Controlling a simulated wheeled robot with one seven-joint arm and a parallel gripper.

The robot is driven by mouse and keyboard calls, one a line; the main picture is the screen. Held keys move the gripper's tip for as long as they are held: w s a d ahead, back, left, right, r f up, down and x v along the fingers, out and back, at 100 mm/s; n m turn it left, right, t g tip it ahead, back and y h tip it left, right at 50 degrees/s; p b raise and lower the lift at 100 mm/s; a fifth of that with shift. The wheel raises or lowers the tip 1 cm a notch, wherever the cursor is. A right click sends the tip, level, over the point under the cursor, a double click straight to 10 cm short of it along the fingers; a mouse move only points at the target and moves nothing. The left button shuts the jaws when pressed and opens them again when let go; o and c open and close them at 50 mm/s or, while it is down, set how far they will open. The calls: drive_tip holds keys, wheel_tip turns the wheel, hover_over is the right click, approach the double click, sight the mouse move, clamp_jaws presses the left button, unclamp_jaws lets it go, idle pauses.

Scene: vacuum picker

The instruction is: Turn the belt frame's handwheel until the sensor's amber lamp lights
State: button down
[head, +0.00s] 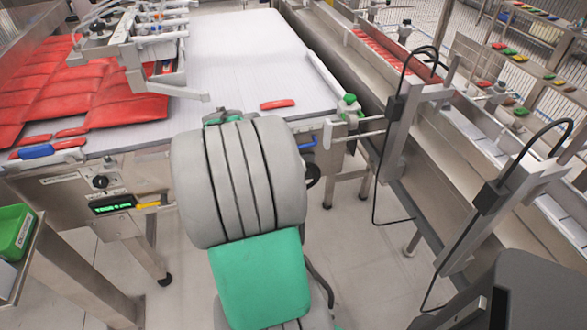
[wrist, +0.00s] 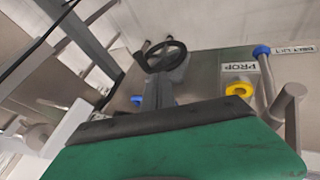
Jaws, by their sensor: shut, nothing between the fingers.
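The black handwheel (wrist: 163,56) shows whole in the wrist view, on the grey belt frame (wrist: 212,62). In the head view only a dark edge of it (head: 313,174) shows beside my arm. My gripper (wrist: 165,78) is shut and empty, its grey fingers pointing at the wheel's lower rim. They overlap the wheel in the picture, and I cannot tell whether they touch it. In the head view my arm hides the gripper. Black sensor-like boxes (head: 395,108) sit on posts at right; I see no lit amber lamp on them.
The white belt (head: 245,45) carries a red pouch (head: 278,104), with many more piled at left. A yellow knob (wrist: 239,90) by a "PROP" label and a blue-tipped lever (wrist: 262,52) stand right of the wheel. Black cables (head: 376,185) hang at right. A green bin (head: 14,232) is at far left.

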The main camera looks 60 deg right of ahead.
drive_tip(key=s+d+f, duration=0.3)
drive_tip(key=d+f, duration=0.4)
drive_tip(key=f, duration=0.1)
drive_tip(key=shift+s+d, duration=0.15)
drive_tip(key=shift+d, duration=0.1)
